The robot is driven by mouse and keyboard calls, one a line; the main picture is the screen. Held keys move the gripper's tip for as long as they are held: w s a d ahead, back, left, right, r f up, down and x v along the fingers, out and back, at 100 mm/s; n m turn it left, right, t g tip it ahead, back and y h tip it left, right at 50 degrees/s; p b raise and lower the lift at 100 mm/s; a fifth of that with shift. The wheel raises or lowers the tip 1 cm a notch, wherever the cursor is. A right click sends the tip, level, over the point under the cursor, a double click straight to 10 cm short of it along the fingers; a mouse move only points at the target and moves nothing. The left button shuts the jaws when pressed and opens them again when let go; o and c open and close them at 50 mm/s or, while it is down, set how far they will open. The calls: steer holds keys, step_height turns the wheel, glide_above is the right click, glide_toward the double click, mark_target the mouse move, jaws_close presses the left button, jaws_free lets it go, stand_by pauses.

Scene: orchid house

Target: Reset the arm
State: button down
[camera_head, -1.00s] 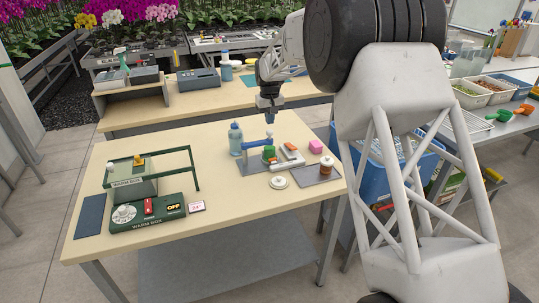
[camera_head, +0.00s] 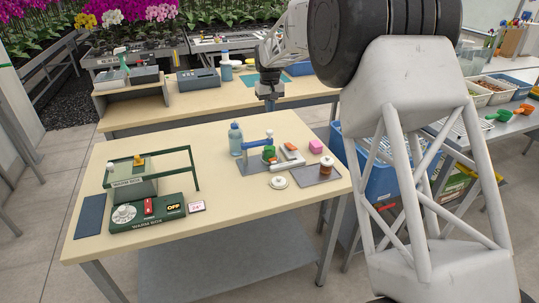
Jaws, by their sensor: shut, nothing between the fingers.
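My gripper (camera_head: 270,103) hangs at the end of my arm, pointing down, above the far edge of the front table (camera_head: 215,245). It is small in the view, shut and empty. It is apart from everything on the table. Below it stand a blue bottle (camera_head: 236,139) and a grey tray (camera_head: 247,168) with a blue-handled tool (camera_head: 256,143) and a green item (camera_head: 268,153). The rest of my arm crosses the right side of the picture.
A green warm box (camera_head: 133,187) with a raised frame stands at the table's left. The front middle of the table is bare.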

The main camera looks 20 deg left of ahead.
stand_by(0.3)
steer(key=s+d+r+m, duration=0.1)
steer(key=s+d+r, duration=0.25)
steer(key=d, duration=0.55)
steer(key=s+d+r+m, duration=0.1)
steer(key=s+d+r, duration=0.3)
steer(key=d, duration=0.6)
steer(key=s+d+r+m, duration=0.1)
steer(key=s+d+r, duration=0.1)
steer(key=d+r, duration=0.5)
steer(key=s+d+m+t, duration=0.1)
steer(key=s+d, duration=0.6)
steer(key=d, duration=0.3)
steer(key=s+d+m+t, duration=0.1)
steer(key=s+d+m, duration=0.1)
steer(key=s+d, duration=0.6)
steer(key=s+d+f+m, duration=0.1)
steer(key=s+d+f, duration=0.1)
steer(key=s+d, duration=0.3)
steer(key=s+d+f+m, duration=0.1)
steer(key=s+d+f, duration=0.2)
steer(key=s, duration=0.9)
steer(key=s+d+f+m, duration=0.1)
steer(key=s+d+f, duration=0.2)
steer(key=s+d, duration=0.5)
steer(key=shift+s+t, duration=0.3)
steer(key=shift+s, duration=0.4)
